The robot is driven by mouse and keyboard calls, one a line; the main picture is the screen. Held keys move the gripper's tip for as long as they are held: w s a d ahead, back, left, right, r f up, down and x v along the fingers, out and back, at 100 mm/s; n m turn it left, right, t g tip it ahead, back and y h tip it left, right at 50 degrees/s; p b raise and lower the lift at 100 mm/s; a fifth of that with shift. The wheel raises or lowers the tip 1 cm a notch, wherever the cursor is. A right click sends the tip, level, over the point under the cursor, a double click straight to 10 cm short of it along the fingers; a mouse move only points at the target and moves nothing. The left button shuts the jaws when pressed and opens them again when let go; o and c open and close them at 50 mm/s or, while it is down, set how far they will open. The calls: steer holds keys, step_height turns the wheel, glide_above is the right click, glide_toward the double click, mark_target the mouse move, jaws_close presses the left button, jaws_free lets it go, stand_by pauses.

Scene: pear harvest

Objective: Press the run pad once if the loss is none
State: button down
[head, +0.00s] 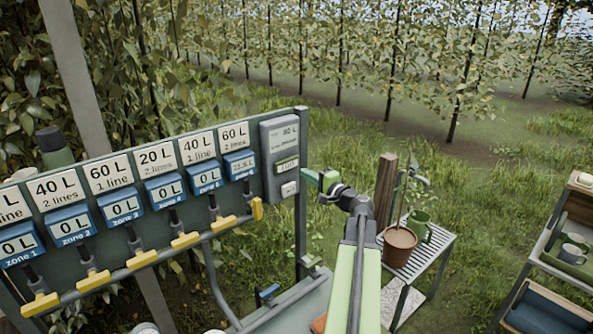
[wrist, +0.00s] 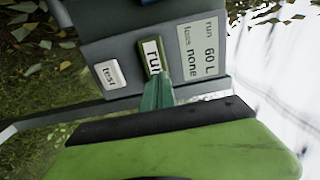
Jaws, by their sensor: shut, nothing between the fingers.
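The run pad (wrist: 152,55) is a pale label in a green frame on the grey control box, which also shows in the head view (head: 287,166). The test pad (wrist: 105,75) is white and sits on the other side of the run pad. My gripper (wrist: 158,92) is shut and empty, its green tip over the lower end of the run pad, hiding part of its lettering. I cannot tell whether it touches. In the head view my gripper (head: 312,179) is just right of the box.
The board left of the box carries several white litre cards and blue meters (head: 165,189), most reading 0 L. Yellow valve handles (head: 185,241) hang below. A slatted stand (head: 437,256) with a potted plant (head: 400,246) and a shelf (head: 550,245) stand to the right.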

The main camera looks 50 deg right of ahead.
steer(key=s, duration=0.6)
steer(key=shift+a+f, duration=0.15)
steer(key=shift+a, duration=0.25)
